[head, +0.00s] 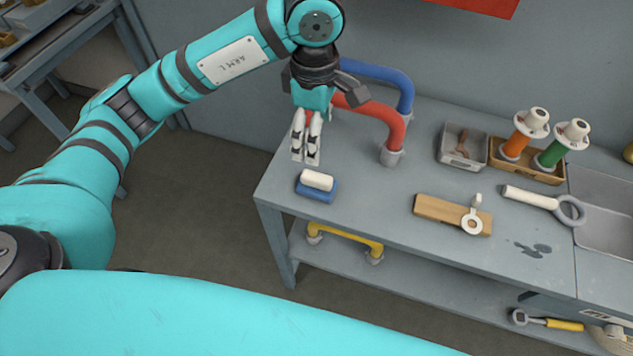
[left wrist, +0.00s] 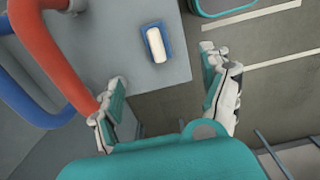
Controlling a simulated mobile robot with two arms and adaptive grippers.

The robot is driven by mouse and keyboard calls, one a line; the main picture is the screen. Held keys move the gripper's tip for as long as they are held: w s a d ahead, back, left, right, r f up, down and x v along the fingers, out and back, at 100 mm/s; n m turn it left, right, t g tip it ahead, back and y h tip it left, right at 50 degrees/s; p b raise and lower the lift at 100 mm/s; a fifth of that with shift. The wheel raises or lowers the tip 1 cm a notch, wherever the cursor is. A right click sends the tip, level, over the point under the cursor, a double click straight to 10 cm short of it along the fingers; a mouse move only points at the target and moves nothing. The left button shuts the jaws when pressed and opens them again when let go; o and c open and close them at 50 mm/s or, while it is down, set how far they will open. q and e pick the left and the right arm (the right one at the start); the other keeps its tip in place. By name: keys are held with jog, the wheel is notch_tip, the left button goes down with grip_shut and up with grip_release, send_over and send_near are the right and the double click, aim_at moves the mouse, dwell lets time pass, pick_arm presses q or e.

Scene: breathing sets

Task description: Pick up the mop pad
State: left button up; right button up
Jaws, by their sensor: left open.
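The mop pad (head: 315,191) appears to be the small blue block with a white rounded bar on top, lying near the left front corner of the grey bench. It also shows in the left wrist view (left wrist: 156,43), close to the bench edge. My left gripper (head: 305,148) points down above the bench, just behind the pad and apart from it. In the left wrist view its two fingers (left wrist: 165,66) are spread, with nothing between them. My right gripper is not in view.
Red (head: 385,115) and blue (head: 385,72) pipes rise close beside my left gripper. A wooden board (head: 435,208), a white-handled tool (head: 528,197), a grey bin (head: 447,150) and a box with orange and green spools (head: 540,174) stand to the right. The bench between pad and board is clear.

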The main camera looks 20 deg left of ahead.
aim_at(317, 175)
pick_arm(q)
notch_tip(317, 175, down, 12)
jog(key=shift+r+p, duration=0.2)
jog(key=shift+p, duration=0.6)
jog(key=f, duration=0.1)
jog(key=f+p, duration=0.1)
jog(key=f, duration=0.1)
jog(key=f+p, duration=0.1)
jog(key=shift+w+f, duration=0.35)
jog(key=shift+f, duration=0.45)
jog(key=c, duration=1.3)
jog(key=shift+o, duration=0.2)
jog(key=shift+w+r, duration=0.1)
jog(key=shift+r+b, duration=0.3)
jog(key=shift+r, duration=0.15)
notch_tip(317, 175, up, 2)
jog(key=shift+r+b, duration=0.1)
jog(key=shift+b, duration=0.45)
jog(key=s+d+r+b, duration=0.1)
jog(key=s+d, duration=0.3)
jog(key=s, duration=0.3)
jog(key=s+d+b, duration=0.2)
jog(key=s+d, duration=0.2)
jog(key=s, duration=0.3)
jog(key=shift+r, duration=0.4)
